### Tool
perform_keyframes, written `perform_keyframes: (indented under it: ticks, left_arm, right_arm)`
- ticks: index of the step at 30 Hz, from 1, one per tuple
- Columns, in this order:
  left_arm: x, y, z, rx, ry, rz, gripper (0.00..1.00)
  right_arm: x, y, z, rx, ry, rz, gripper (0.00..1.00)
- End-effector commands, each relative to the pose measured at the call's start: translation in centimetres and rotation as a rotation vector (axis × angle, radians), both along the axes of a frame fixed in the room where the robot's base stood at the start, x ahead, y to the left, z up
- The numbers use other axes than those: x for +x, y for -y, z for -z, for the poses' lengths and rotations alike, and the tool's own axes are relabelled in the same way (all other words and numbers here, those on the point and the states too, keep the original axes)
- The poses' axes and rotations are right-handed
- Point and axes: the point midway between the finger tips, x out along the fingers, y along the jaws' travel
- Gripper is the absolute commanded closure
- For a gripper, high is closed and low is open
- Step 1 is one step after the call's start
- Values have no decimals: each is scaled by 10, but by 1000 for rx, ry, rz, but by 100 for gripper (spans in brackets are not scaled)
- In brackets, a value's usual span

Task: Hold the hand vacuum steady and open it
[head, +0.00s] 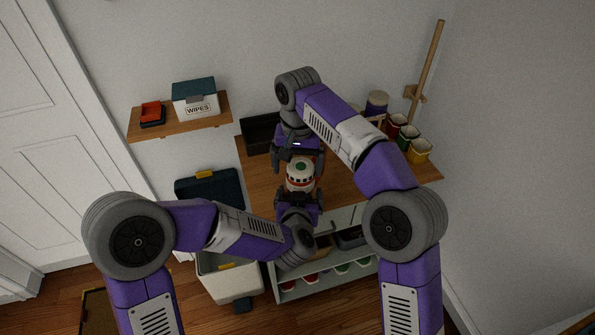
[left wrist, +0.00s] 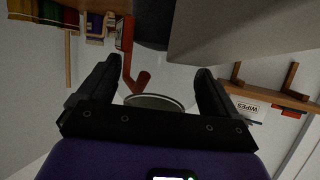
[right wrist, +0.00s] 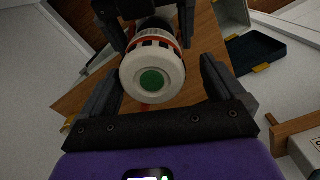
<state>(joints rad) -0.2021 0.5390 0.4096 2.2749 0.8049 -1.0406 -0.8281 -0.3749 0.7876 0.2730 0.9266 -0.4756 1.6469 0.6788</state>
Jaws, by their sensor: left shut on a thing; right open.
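The hand vacuum (head: 300,180) is a white body with a dark slotted band, a red stripe and a green round spot on its end. My left gripper (head: 299,199) is shut on it and holds it above the wooden bench top. In the right wrist view the vacuum's white end with the green spot (right wrist: 151,82) faces my right gripper (right wrist: 160,65). That gripper is open, its fingers on either side of the white end, with gaps visible. In the left wrist view a red handle (left wrist: 134,60) and a pale round rim (left wrist: 155,101) show between the fingers.
A wooden bench (head: 352,188) has a black tray (head: 259,133) and several coloured cups (head: 418,152) at its back right. A wall shelf (head: 180,119) holds a wipes box (head: 196,101). An open lidded bin (head: 231,284) stands left of the bench.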

Motion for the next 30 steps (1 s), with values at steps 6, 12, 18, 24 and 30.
perform_keyframes:
  ticks: [6, 12, 18, 24, 30]
  left_arm:
    - [1, 0, -2, -1, 6, 0, 93]
    - [1, 0, -2, -1, 6, 0, 93]
    - [1, 0, -2, 0, 6, 0, 93]
    - [0, 1, -2, -1, 6, 3, 93]
    - [0, 3, -3, -1, 6, 9, 93]
  right_arm:
    - [0, 1, 23, 0, -1, 2, 4]
    - [0, 0, 29, 1, 0, 1, 4]
    - [0, 0, 29, 1, 0, 1, 4]
    - [0, -1, 29, 2, 1, 0, 34]
    - [-1, -3, 29, 6, 0, -4, 60]
